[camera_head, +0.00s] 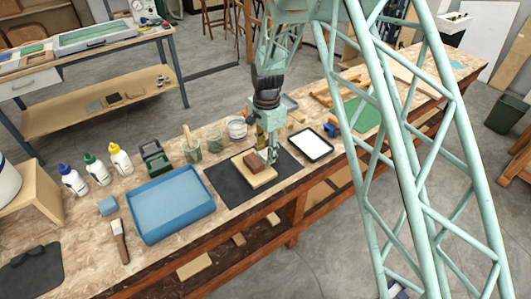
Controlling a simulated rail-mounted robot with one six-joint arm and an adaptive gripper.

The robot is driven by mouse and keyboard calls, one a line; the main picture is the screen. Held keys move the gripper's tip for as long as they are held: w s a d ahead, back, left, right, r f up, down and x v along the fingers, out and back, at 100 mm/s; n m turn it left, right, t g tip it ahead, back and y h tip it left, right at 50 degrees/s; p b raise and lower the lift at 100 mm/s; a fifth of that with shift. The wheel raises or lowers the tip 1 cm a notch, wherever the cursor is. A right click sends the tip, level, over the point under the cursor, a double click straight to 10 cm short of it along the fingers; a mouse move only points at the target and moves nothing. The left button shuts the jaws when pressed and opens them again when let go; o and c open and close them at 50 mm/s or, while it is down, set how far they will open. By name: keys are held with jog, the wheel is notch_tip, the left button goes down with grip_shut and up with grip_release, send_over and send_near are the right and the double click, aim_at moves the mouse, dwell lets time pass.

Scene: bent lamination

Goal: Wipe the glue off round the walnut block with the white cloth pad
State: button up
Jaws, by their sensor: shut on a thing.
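The walnut block (256,162) is a small brown piece lying on a pale wooden board (243,180). The board rests on a black mat (226,188) near the bench's front edge. My gripper (269,157) points down just right of the block, its fingertips low over the right part of the board. It is shut on a small pale thing, taken to be the white cloth pad, mostly hidden by the fingers. I cannot tell whether the pad touches the board or the block. Any glue round the block is too small to make out.
A black-rimmed tray with a white inside (311,142) lies right of the mat. A blue tray (172,204) lies left. Jars (215,142) and a white tub (236,128) stand behind. Bottles (120,159) and a brush (120,240) are farther left.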

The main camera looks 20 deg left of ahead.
jog(key=shift+s+d+r, duration=0.15)
jog(key=shift+s+d, duration=0.25)
jog(key=shift+d, duration=0.1)
jog(key=shift+s+d+b, duration=0.35)
jog(key=shift+s+d, duration=0.15)
jog(key=shift+d, duration=0.2)
dwell(0.5)
dwell(0.4)
jog(key=shift+w+d+r+p, duration=0.2)
jog(key=shift+w+r+p, duration=0.1)
jog(key=shift+r, duration=0.4)
jog(key=shift+w+d+r+p, duration=0.2)
jog(key=shift+w+r+p, duration=0.1)
jog(key=shift+r, duration=0.4)
notch_tip(320, 180, up, 7)
jog(key=p, duration=0.3)
dwell(0.5)
dwell(0.5)
